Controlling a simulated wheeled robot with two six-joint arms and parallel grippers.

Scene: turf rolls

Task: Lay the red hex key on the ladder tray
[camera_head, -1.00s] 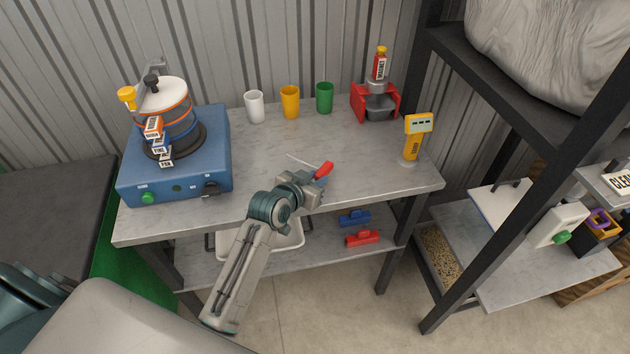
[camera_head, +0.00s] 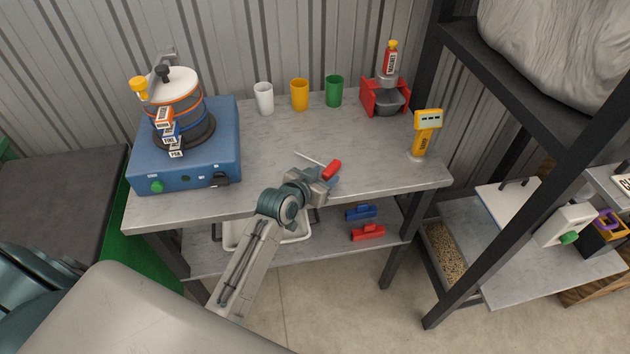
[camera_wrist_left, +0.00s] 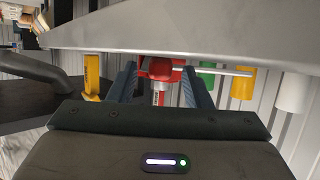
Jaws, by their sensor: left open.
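The red hex key lies on the grey workbench top near its front edge. Its red handle (camera_head: 332,169) points right, and its thin metal shaft reaches back to the left. My left gripper (camera_head: 325,180) is open at the handle. In the left wrist view the red handle (camera_wrist_left: 160,70) shows between the two open fingers (camera_wrist_left: 160,88), with the shaft running to the right; contact cannot be told. I cannot make out which thing is the ladder tray. My right gripper is not in view.
A blue machine (camera_head: 185,165) stands on the bench's left. White, yellow and green cups (camera_head: 299,95) stand at the back, with a red stand (camera_head: 372,98) and yellow meter (camera_head: 426,132) to the right. Below are a white tray (camera_head: 275,243) and blue and red pieces (camera_head: 368,232).

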